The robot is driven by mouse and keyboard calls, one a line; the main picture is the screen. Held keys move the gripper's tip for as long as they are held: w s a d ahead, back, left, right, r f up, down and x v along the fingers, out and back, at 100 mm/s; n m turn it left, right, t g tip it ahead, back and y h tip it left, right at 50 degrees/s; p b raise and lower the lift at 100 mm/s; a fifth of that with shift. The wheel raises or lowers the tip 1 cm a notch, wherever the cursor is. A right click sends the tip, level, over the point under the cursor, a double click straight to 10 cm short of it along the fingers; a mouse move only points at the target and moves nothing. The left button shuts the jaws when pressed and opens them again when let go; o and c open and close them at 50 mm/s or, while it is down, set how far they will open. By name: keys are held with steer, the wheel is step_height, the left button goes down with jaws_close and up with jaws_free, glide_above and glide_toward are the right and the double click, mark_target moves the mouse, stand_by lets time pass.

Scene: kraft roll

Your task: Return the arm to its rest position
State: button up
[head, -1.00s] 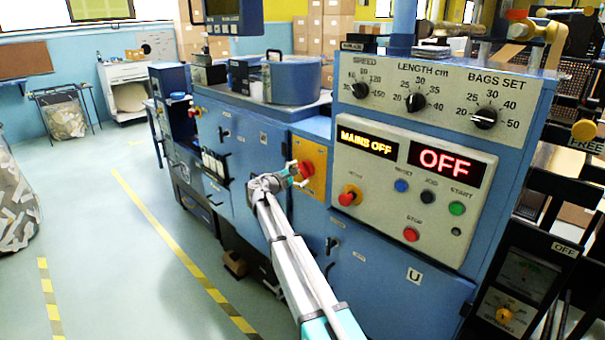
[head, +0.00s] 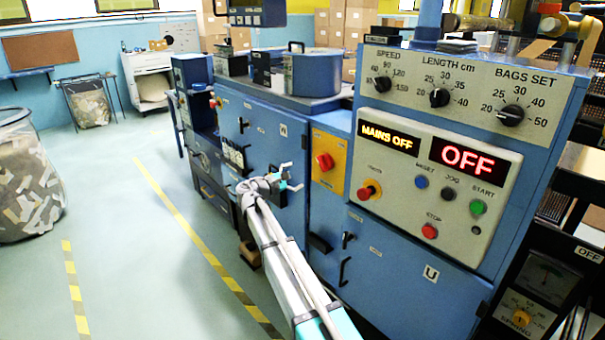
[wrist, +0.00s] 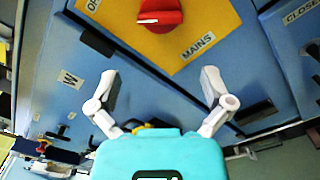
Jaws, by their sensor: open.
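My gripper (head: 286,178) is in front of the blue machine (head: 262,150), to the left of and a little below the red mains switch (head: 325,161) on its yellow plate (head: 328,178). In the wrist view my gripper (wrist: 158,95) has its two fingers spread wide with nothing between them. The red switch knob (wrist: 160,14) is beyond the fingertips at the top of that view, apart from them, above the word MAINS. My arm reaches up from the bottom of the head view.
The control panel (head: 425,190) reads MAINS OFF and OFF, with several knobs and buttons. A clear bin of paper scraps (head: 30,185) stands at the left. Floor with yellow and black striped lines (head: 75,290) is clear left of the machine.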

steer(key=shift+s+a, duration=0.2)
steer(key=shift+a, duration=0.05)
steer(key=s+d+f+m+g+y+p, duration=0.2)
steer(key=s+d+f+m+g+y, duration=0.15)
steer(key=s+d, duration=0.45)
steer(key=s+d+f+m+g+y+p, duration=0.2)
steer(key=s+d+f+m+g, duration=0.3)
steer(key=s, duration=0.5)
steer(key=s+a+f+m+g+y+p, duration=0.1)
steer(key=s+m+y+p, duration=0.3)
steer(key=s, duration=1.6)
steer(key=shift+f+m+g+y, duration=0.35)
steer(key=shift+m+g+y, duration=0.2)
steer(key=shift+m+y, duration=1.7)
steer(key=shift+s+n+y, duration=0.1)
steer(key=shift+n+y, duration=0.2)
